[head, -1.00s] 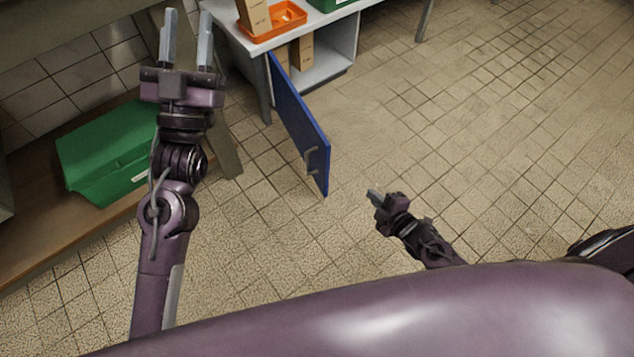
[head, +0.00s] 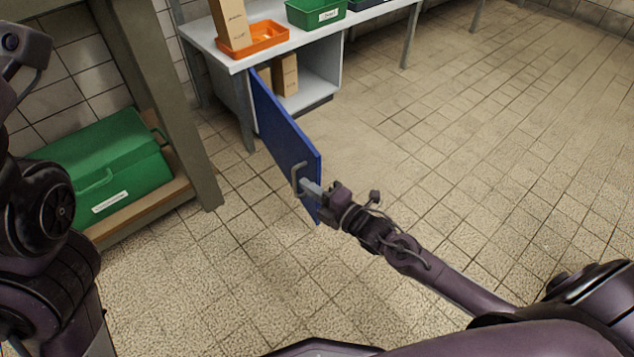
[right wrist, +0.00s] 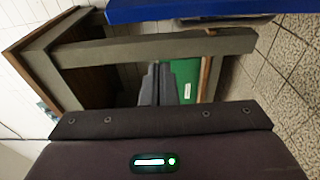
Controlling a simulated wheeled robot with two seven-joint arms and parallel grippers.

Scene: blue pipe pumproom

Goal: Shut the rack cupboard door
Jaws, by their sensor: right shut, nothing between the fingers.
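The blue cupboard door (head: 282,128) stands wide open in the head view, swung out from the grey rack cupboard (head: 322,70) under the white top. Its grey bar handle (head: 297,178) is near the free edge. My right gripper (head: 311,188) is shut and empty, with its fingertips close beside the handle, over the door's face; I cannot tell whether they touch. In the right wrist view its fingers (right wrist: 158,88) point away, and a blue strip of the door (right wrist: 190,10) crosses the top. My left arm shows at the left, its gripper out of frame.
Cardboard boxes (head: 286,75) stand inside the cupboard. An orange tray (head: 262,42) and a green bin (head: 316,14) are on its top. A green lidded box (head: 110,165) sits on a low shelf at the left. The tiled floor right of the door is clear.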

